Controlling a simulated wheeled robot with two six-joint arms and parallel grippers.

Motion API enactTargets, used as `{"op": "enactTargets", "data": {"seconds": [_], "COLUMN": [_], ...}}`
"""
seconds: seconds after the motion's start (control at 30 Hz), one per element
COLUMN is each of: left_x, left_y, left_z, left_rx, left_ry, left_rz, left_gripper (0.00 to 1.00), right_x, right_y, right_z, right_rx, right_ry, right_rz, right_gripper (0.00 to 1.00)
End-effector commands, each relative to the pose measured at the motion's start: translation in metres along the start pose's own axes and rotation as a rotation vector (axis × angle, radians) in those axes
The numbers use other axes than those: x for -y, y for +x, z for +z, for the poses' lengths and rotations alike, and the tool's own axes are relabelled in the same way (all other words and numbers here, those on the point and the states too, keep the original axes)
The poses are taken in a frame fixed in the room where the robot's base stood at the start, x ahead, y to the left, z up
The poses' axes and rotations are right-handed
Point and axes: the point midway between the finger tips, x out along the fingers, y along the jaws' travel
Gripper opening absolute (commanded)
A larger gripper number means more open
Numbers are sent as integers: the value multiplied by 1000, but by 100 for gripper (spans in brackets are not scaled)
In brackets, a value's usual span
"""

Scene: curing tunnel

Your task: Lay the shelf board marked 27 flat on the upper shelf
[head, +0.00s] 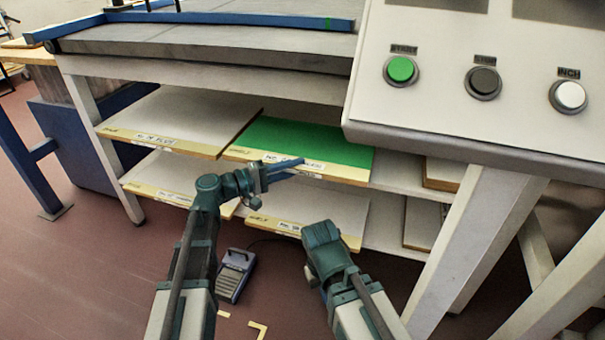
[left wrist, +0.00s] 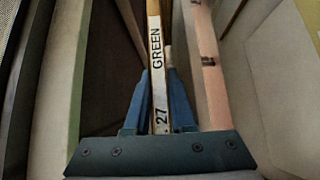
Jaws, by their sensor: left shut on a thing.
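The green shelf board (head: 318,143) appears to lie flat on the upper shelf (head: 400,176), its labelled pale front edge towards me. In the left wrist view its edge (left wrist: 155,50) reads "27" and "GREEN". My left gripper (head: 292,164) is at that front edge, and its blue fingers (left wrist: 160,100) are shut on the board. The fingers and wrist cover part of the label in the head view. My right gripper (head: 320,236) is low in front of the lower shelf, apart from the board; its fingers are hidden.
A white board (head: 180,115) lies left of the green one on the upper shelf. More white boards (head: 320,210) lie on the lower shelf. A control panel (head: 440,115) with buttons overhangs at right, above a leg (head: 475,240). A foot pedal (head: 236,272) stands on the floor.

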Motion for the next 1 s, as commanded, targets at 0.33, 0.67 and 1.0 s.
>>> {"op": "enactTargets", "data": {"seconds": [0.33,0.67,1.0], "left_x": [1,16,39], "left_y": [20,32,31], "left_z": [-10,-16,-16], "left_rx": [0,-1,-1], "left_ry": [1,1,1], "left_rz": [3,3,3], "left_gripper": [0,0,0], "right_x": [0,2,4], "right_y": [2,16,39], "right_z": [0,-1,-3], "right_rx": [0,-1,-3], "right_ry": [0,0,0], "right_rz": [0,0,0], "right_gripper": [0,0,0]}}
